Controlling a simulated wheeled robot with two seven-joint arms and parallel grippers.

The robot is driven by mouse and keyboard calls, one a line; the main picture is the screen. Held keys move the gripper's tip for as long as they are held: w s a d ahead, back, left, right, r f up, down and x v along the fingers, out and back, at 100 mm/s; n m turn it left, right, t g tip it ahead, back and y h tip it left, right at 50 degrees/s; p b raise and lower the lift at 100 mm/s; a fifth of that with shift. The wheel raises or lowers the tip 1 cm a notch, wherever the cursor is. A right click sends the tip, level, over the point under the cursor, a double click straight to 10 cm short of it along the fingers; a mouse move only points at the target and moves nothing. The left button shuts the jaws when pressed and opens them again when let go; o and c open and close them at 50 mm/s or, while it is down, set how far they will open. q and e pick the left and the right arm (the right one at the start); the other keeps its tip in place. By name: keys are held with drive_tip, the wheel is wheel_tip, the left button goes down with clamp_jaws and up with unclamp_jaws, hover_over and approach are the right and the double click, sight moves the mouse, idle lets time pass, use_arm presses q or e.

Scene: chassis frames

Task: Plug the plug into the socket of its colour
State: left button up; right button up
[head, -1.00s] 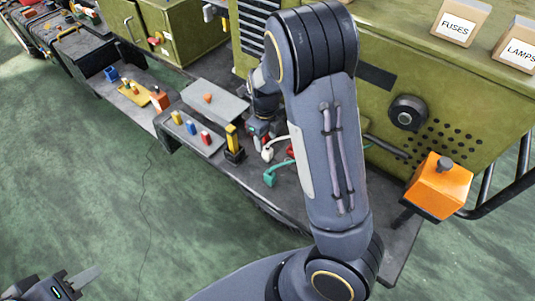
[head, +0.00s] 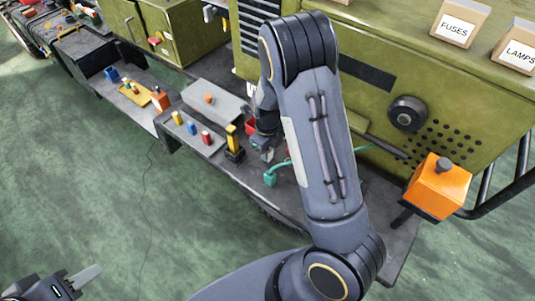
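A green plug (head: 270,178) lies on the grey bench ledge with its cord running under my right arm. A bit of green cord (head: 361,148) shows on the arm's other side. My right gripper (head: 265,148) points down at the ledge just behind the green plug, where a white plug showed before. The white plug is now hidden, and I cannot tell whether the fingers hold it. A red part (head: 251,127) sits behind the gripper. No socket can be clearly made out. My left gripper (head: 84,278) is at the lower left, far from the ledge; its opening is unclear.
A yellow-and-black upright piece (head: 233,142) stands left of my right gripper. A grey tray (head: 205,146) holds small coloured pegs. A grey box (head: 215,100) stands behind it. An orange block (head: 438,187) is at the right. The green cabinet (head: 375,50) bounds the back.

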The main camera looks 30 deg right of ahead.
clamp_jaws()
drive_tip(key=shift+r, duration=0.15)
